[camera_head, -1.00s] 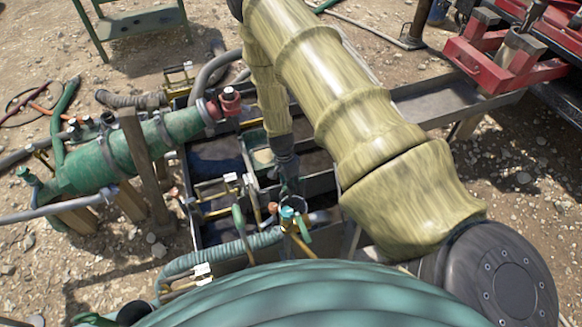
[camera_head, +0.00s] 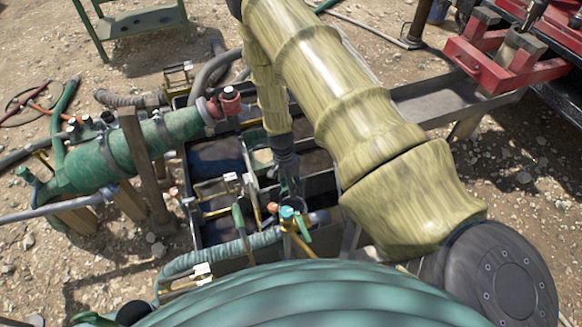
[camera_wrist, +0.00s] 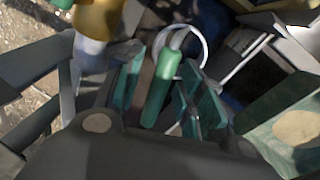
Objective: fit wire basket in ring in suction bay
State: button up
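My gripper (camera_head: 291,188) points down over the dark compartments of the tank (camera_head: 222,232). In the wrist view its two green-padded fingers (camera_wrist: 162,98) stand apart, and a green handle (camera_wrist: 160,85) shows between them with gaps at its sides. A thin white ring (camera_wrist: 205,50) shows just beyond the handle; I cannot tell whether it is the basket's rim or the bay's ring. No wire mesh can be made out. In the head view a small teal-rimmed round part (camera_head: 287,212) lies just below my fingertips, partly hidden by fittings.
A ribbed teal hose (camera_head: 215,255) runs along the near side. A metal trough (camera_head: 440,102) and a red frame (camera_head: 490,55) are at the right. Upright levers crowd the tank.

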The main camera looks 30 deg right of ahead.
jog(key=v, duration=1.1)
jog(key=shift+r, duration=0.25)
jog(key=shift+w, duration=0.15)
